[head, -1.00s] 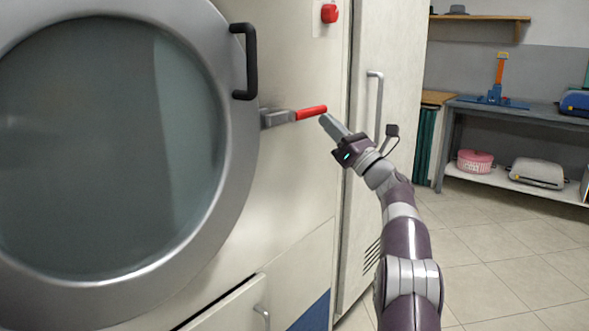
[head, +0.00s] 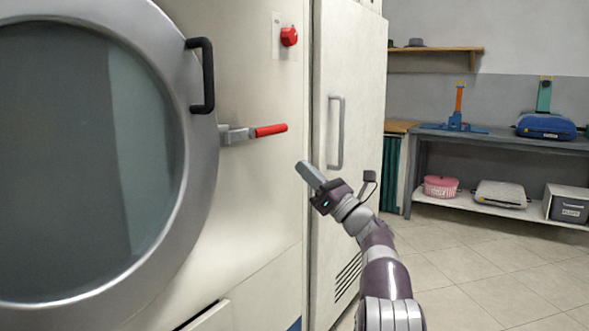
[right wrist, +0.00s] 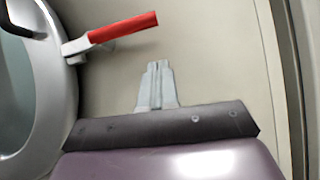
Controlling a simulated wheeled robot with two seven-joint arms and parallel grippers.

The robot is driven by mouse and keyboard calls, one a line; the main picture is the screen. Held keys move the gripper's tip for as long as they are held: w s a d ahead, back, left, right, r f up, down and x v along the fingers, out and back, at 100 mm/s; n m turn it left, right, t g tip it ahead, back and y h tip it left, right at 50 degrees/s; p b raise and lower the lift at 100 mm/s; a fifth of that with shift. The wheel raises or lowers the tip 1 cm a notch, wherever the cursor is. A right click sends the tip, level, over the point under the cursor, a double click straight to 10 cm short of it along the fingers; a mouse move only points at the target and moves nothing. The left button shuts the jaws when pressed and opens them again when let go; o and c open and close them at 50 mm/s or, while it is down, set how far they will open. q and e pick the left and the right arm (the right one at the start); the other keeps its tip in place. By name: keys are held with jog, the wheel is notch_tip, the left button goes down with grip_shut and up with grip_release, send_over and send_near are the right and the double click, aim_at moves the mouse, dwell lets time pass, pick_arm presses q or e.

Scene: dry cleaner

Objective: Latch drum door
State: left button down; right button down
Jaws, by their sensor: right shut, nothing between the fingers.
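The round drum door (head: 190,215) with a grey metal rim and dark glass fills the left of the head view and looks closed against the machine front. A black handle (head: 207,75) is on its rim. The latch lever with a red grip (head: 270,130) points right from the rim, nearly level; it also shows in the right wrist view (right wrist: 122,27). My right gripper (head: 303,168) is shut and empty, below and right of the red grip and apart from it. In the right wrist view its fingers (right wrist: 157,68) are together. My left gripper is out of view.
A red knob (head: 289,37) is above the latch on the machine front. A tall cabinet with a vertical handle (head: 337,132) stands to the right. The tiled floor there is clear.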

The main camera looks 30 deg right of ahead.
jog(key=v, duration=0.6)
jog(key=shift+p, duration=0.3)
jog(key=shift+d, duration=0.1)
